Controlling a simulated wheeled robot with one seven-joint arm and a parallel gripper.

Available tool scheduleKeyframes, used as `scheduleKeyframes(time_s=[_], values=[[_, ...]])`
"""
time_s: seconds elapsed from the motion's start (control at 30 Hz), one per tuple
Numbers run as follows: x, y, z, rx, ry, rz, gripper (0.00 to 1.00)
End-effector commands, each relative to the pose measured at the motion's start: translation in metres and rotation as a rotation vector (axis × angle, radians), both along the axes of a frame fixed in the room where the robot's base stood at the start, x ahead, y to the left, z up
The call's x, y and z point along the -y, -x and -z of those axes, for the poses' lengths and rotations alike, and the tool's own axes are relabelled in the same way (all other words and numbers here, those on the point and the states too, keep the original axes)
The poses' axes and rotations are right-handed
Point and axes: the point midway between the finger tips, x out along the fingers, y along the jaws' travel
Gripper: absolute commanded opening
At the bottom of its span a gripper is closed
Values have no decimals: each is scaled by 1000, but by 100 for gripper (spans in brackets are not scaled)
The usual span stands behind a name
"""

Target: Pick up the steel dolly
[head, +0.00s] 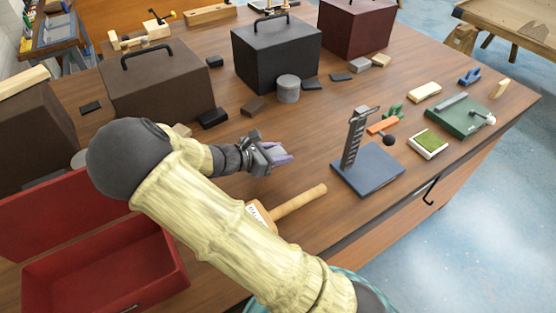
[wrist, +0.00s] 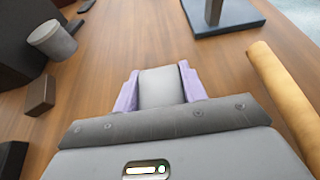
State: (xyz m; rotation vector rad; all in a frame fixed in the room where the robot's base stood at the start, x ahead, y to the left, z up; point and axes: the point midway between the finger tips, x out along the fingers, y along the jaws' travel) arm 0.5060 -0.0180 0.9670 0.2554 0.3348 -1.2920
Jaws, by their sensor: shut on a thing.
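My gripper (head: 281,156) is over the middle of the wooden table in the head view. In the wrist view its two lilac fingers (wrist: 157,90) are closed on either side of a smooth grey block, which I take as the steel dolly (wrist: 161,84). In the head view the dolly is mostly hidden by my fingers. I cannot tell whether it touches the table or is slightly above it.
A mallet (head: 300,200) lies close in front, and a blue-based stand (head: 368,170) is to the right. A grey cylinder (head: 288,89) and small dark blocks lie behind. Large dark boxes (head: 277,55) stand at the back. A red open box (head: 105,265) is front left.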

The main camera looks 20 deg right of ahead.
Motion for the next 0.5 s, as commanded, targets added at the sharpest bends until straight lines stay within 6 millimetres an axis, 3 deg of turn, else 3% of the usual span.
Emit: scheduleKeyframes(time_s=[0.3,0.5], values=[[0,-1,-76,8,-5,-1,0],[0,0,-115,5,-3,0,0]])
